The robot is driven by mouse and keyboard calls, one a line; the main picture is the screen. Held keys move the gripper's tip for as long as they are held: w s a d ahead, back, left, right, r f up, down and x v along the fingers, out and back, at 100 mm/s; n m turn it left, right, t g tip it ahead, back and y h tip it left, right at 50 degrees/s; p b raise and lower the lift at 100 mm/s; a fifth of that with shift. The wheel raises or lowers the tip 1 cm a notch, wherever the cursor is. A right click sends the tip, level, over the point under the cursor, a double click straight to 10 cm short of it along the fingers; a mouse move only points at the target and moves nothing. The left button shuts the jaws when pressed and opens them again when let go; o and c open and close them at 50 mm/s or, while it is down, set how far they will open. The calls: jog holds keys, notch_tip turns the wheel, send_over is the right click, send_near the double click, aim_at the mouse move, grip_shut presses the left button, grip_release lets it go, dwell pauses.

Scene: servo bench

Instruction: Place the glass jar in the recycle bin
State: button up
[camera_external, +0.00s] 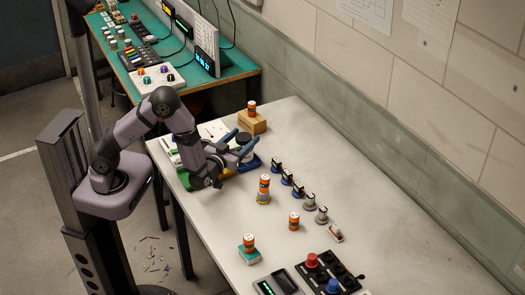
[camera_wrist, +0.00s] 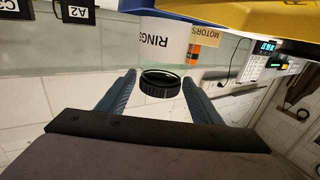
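My gripper (camera_wrist: 160,77) points at a round black piece with ridged sides (camera_wrist: 160,85), which looks like a lid. A finger stands on each side of it with a visible gap, so the gripper is open. In the external view my gripper (camera_external: 246,142) is low over the back left of the table, with the black round piece (camera_external: 243,138) by its fingers. I cannot make out a glass body under it, so I cannot tell if it is the glass jar. No bin marked for recycling can be made out.
A white surface lettered RINGS (camera_wrist: 163,40), a MOTORS label and a yellow bin edge (camera_wrist: 240,14) are close ahead. A wooden block (camera_external: 252,123) is behind.

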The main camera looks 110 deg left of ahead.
jog(key=shift+r, duration=0.1)
jog(key=shift+r, duration=0.15)
jog(key=shift+d, duration=0.3)
jog(key=b+v, duration=0.2)
jog(key=v, duration=0.9)
jog(key=shift+d, duration=0.2)
jog(key=shift+s, duration=0.15)
